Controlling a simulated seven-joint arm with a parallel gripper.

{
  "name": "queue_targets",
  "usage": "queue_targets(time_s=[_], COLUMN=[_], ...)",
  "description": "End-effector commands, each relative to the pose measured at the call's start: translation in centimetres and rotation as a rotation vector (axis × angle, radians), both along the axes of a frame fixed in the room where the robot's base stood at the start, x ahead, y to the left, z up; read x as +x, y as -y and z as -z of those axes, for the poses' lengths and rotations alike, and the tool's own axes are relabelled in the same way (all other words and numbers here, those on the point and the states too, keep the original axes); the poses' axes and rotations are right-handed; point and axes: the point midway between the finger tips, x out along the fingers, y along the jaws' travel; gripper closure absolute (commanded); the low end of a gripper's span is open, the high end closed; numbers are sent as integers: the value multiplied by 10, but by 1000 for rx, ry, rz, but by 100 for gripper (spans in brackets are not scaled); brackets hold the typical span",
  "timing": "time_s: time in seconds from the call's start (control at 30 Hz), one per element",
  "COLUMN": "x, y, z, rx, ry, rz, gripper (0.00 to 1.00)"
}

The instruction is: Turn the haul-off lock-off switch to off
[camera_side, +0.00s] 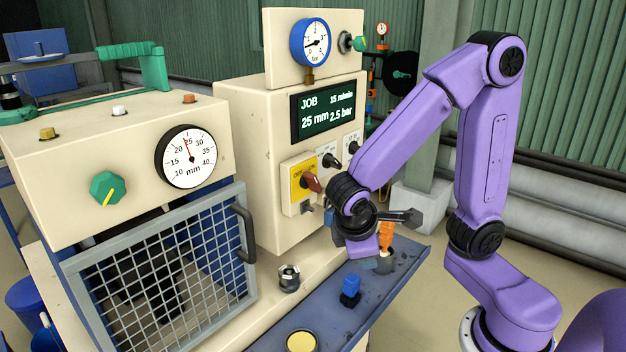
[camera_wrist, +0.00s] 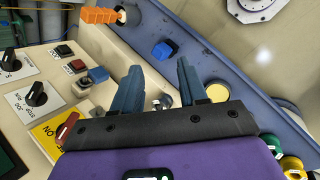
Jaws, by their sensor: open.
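The lock-off switch is a red handle (camera_side: 313,182) on a yellow plate (camera_side: 296,172) low on the cream control cabinet. In the wrist view its red handle (camera_wrist: 68,129) and part of the yellow plate (camera_wrist: 46,135) show at the lower left, partly covered by my gripper body. The plate has lettering, with "ON" partly readable; I cannot tell clearly which mark the handle points at. My gripper (camera_wrist: 160,68) is open, with nothing between its two blue-grey fingers. It is just right of the switch, apart from it, with its fingers pointing away from the handle.
Two black rotary knobs (camera_side: 331,160) (camera_side: 353,147) sit beside the switch on white plates. Below lies a blue tray (camera_side: 405,262) with a blue block (camera_side: 350,287), an orange piece (camera_side: 387,236) and a yellow disc (camera_side: 301,341). A mesh guard (camera_side: 165,280) stands left.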

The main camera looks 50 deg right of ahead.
Motion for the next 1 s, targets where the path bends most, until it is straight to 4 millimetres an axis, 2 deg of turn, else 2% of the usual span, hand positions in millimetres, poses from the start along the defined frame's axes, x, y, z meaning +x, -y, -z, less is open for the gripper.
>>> queue_targets(time_s=[0.2,0.47,0.6,1.0], x=[-27,-45,-35,13], y=[-8,-26,-41,-58], z=[-4,-18,-36,-67], rx=[160,347,423,425], ry=[-68,-113,-105,-53], rz=[-89,-187,-207,-131], gripper=[57,57,57,57])
